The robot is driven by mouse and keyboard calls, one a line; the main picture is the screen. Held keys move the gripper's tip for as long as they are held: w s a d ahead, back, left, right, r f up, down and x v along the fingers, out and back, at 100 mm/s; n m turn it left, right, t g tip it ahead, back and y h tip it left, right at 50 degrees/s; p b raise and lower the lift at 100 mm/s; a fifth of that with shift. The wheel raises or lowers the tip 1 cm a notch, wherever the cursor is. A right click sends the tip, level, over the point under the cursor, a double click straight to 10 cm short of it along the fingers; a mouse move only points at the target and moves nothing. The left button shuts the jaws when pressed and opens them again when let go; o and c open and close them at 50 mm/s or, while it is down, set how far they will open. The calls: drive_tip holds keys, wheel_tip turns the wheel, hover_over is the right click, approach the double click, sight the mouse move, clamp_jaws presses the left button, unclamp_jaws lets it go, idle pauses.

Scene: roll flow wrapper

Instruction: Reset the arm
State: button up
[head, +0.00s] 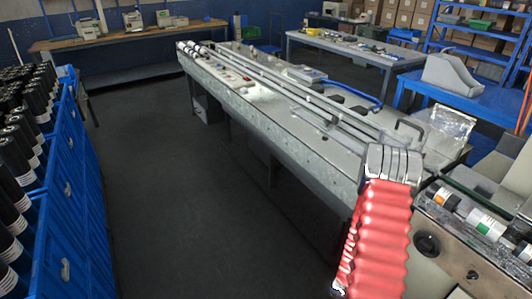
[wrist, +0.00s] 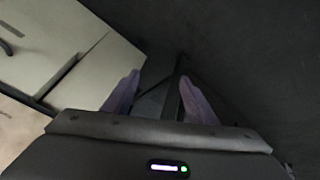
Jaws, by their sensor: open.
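My gripper (wrist: 160,77) shows in the wrist view with its two purplish fingers apart and nothing between them. Beyond the fingers are the dark floor and part of a pale grey panel. In the head view my arm shows at the lower right as a red ribbed sleeve with a silver end; it stands in front of the long machine (head: 290,115). The gripper itself cannot be made out in the head view.
Blue crates (head: 75,200) with black rolls (head: 22,140) line the left. Dark floor (head: 190,220) is open between them and the machine. A control box with rolls (head: 470,215) stands right of my arm. Tables (head: 360,50) and shelves stand behind.

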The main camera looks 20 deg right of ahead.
drive_tip(key=w+a+r+n+y, duration=0.1)
drive_tip(key=w+a+r+y, duration=0.2)
drive_tip(key=a+r, duration=0.55)
drive_tip(key=w+a+r+n+y, duration=0.2)
drive_tip(key=w+a+r, duration=0.1)
drive_tip(key=a+r, duration=0.5)
drive_tip(key=s+a+r+n+t, duration=0.1)
drive_tip(key=a+r, duration=0.4)
drive_tip(key=r, duration=0.6)
drive_tip(key=s+a+r+n+t, duration=0.1)
drive_tip(key=s+a+r+n, duration=0.2)
drive_tip(key=a+r, duration=0.3)
drive_tip(key=s+a+r+n+t, duration=0.1)
drive_tip(key=a+r, duration=0.5)
drive_tip(key=r, duration=1)
drive_tip(key=shift+s+n+t, duration=0.4)
drive_tip(key=shift+s+n, duration=0.3)
drive_tip(key=shift+c, duration=0.7)
